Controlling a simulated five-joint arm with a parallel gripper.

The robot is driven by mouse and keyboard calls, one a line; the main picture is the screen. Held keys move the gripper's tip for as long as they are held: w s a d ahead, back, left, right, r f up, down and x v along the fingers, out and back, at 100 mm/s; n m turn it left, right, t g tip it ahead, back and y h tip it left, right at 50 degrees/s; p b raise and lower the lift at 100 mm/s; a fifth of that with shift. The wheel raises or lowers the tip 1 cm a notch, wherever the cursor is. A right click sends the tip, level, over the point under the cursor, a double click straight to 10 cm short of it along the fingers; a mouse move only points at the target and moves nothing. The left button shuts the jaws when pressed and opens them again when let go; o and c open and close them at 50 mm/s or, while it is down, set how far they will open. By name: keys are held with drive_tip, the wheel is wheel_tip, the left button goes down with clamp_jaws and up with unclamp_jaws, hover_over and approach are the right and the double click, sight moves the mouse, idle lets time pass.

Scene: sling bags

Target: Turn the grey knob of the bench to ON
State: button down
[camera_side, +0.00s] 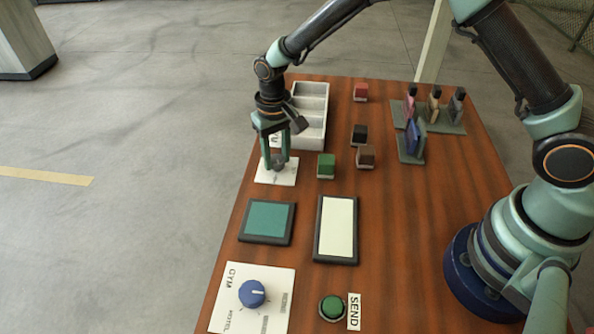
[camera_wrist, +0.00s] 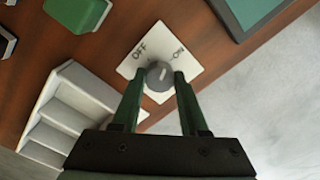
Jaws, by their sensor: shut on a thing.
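The grey knob (camera_wrist: 158,76) stands on a white plate (camera_wrist: 143,71) marked OFF on the left and ON on the right in the wrist view. A pale line on the knob seems to lean toward the ON side, but it is small and I cannot tell its exact angle. My gripper (camera_wrist: 158,80) is shut on the grey knob, one green finger on each side of it. In the side view my gripper (camera_side: 277,161) points down at the plate (camera_side: 287,179) at the bench's left edge. The fingers partly hide the knob there.
A grey compartment tray (camera_side: 312,103) stands just behind the plate. A green block (camera_side: 326,166) sits close to its right. A teal pad (camera_side: 267,222), a cream pad (camera_side: 336,228), a blue knob (camera_side: 252,293) and a green SEND button (camera_side: 332,307) lie nearer the front.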

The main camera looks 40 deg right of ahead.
sight(276, 159)
drive_tip(key=m, duration=0.4)
drive_tip(key=shift+r+m, duration=0.1)
drive_tip(key=shift+m, duration=0.2)
idle(0.3)
drive_tip(key=shift+w, duration=0.1)
drive_tip(key=shift+c, duration=2.2)
unclamp_jaws()
wheel_tip(276, 159, up, 12)
